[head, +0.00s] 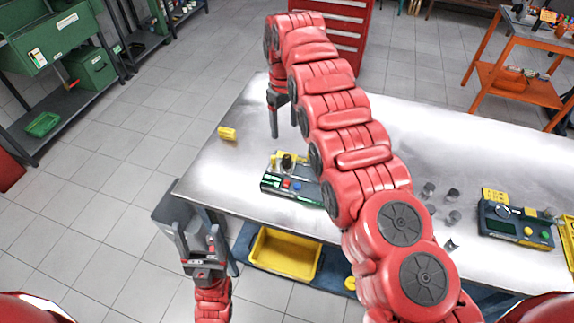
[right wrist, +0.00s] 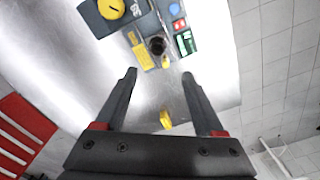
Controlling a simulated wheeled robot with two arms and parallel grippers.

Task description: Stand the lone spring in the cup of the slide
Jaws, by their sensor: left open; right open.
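A fixture with a green front, red and blue buttons and yellow parts (head: 287,188) stands near the table's front edge. A dark round cup-like part (head: 288,162) stands at its back; I take it as the slide's cup. In the right wrist view this dark part (right wrist: 157,45) lies just beyond the fingertips. I cannot make out the lone spring in either view. My right gripper (head: 283,132) is open, pointing down over the table behind the fixture; it shows empty in the right wrist view (right wrist: 158,76). My left gripper (head: 197,232) is open and empty, off the table's front left.
A small yellow block (head: 227,133) lies at the table's left edge. Several small grey cylinders (head: 453,195) stand right of my right arm, near a dark green device (head: 515,226). A yellow bin (head: 286,254) is below the table edge. My right arm hides the table's middle.

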